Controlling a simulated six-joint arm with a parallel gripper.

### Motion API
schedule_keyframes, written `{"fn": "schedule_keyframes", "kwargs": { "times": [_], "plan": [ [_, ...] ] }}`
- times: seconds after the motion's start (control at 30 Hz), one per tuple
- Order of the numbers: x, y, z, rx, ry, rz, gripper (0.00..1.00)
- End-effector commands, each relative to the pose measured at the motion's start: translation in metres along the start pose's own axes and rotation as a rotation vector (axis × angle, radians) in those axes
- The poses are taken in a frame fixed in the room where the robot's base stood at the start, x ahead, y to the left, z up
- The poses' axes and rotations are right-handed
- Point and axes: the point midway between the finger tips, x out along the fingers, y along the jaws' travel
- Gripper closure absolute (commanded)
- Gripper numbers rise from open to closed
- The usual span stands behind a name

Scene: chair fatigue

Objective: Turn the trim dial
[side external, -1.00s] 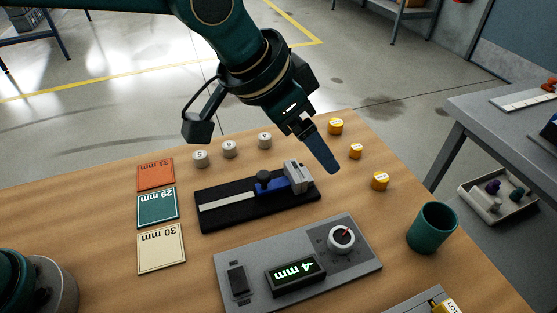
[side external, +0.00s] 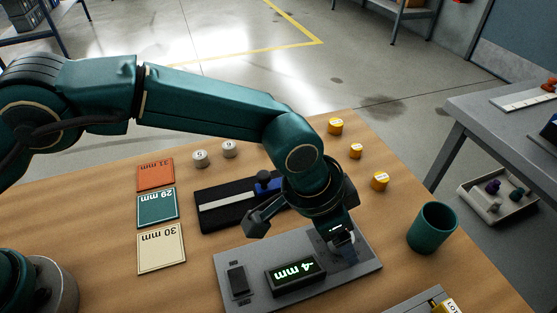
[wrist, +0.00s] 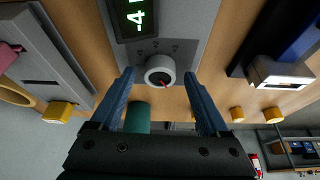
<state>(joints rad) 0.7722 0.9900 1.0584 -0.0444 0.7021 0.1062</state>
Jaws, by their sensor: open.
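The trim dial (wrist: 160,71) is a white round knob with a red pointer, on a grey control panel (side external: 232,255). In the wrist view it sits between and just beyond the tips of my gripper (wrist: 160,76), whose two blue fingers are spread apart with nothing between them. In the side view my gripper (side external: 345,250) is low over the right end of the panel and hides the dial. The display (side external: 295,277) on the panel reads -4 mm in green.
A green cup (side external: 432,228) stands right of the panel. A black slide fixture (side external: 228,206) lies behind it. Coloured cards, such as the orange one (side external: 155,174), lie to the left. Several yellow weights, one of them (side external: 380,181) near the right edge, stand at the back.

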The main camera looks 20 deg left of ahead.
Motion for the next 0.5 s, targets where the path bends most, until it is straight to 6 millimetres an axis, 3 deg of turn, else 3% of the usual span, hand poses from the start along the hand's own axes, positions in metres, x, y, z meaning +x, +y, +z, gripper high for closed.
{"fn": "schedule_keyframes", "kwargs": {
  "times": [0.17, 0.2, 0.4, 0.5],
  "plan": [
    [0.0001, -0.0001, -0.0001, 0.000, 0.001, 0.000, 0.21],
    [0.0000, -0.0001, -0.0001, 0.000, 0.001, 0.000, 0.29],
    [-0.0001, -0.0002, -0.0001, 0.000, 0.000, 0.000, 1.00],
    [-0.0002, -0.0003, -0.0001, 0.001, 0.000, 0.000, 1.00]
  ]
}}
